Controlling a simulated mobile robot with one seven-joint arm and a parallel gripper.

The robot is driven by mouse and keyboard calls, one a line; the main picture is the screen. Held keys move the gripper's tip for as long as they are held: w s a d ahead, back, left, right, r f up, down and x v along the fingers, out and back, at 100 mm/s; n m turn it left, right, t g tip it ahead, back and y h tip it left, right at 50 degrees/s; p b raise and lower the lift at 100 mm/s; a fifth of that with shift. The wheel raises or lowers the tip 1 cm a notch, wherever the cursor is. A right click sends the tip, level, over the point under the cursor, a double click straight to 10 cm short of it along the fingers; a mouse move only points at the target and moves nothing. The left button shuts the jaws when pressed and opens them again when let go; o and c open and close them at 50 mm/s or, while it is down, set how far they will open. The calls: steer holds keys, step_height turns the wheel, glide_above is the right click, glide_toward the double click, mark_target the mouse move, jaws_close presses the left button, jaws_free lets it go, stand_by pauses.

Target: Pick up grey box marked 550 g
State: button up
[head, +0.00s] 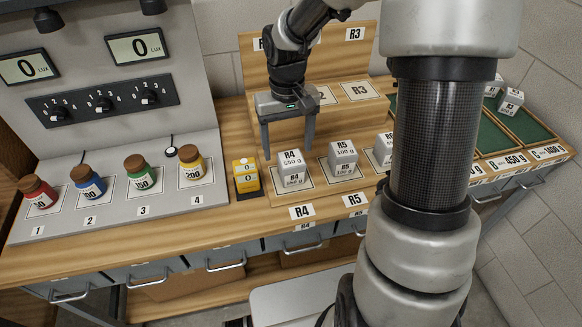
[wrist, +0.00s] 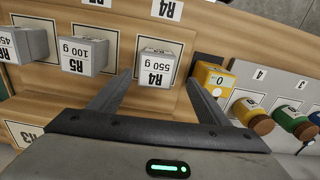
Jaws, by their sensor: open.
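The grey box marked R4 550 g (head: 292,168) stands on the wooden bench in a white square above the R4 label, left of the R5 box. In the wrist view the same box (wrist: 159,66) shows upside down, ahead of and between my fingers. My gripper (head: 289,147) is open and empty in the head view, with its fingers pointing down at the back left of the box. In the wrist view my gripper (wrist: 155,88) has its fingers spread wide to either side of the box. I cannot tell whether either finger touches it.
The grey R5 100 g box (head: 342,158) stands to the right. A yellow device reading 0 (head: 246,175) is close on the left. Several coloured jars, including a yellow one (head: 193,164), stand on a grey panel further left. Green trays (head: 529,127) lie at the right.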

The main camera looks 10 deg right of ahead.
mark_target(291, 158)
steer(key=f, duration=0.5)
steer(key=shift+s+d+f+b, duration=0.1)
steer(key=shift+s+d+b, duration=0.05)
steer(key=shift+d+b, duration=0.2)
steer(key=c, duration=1.5)
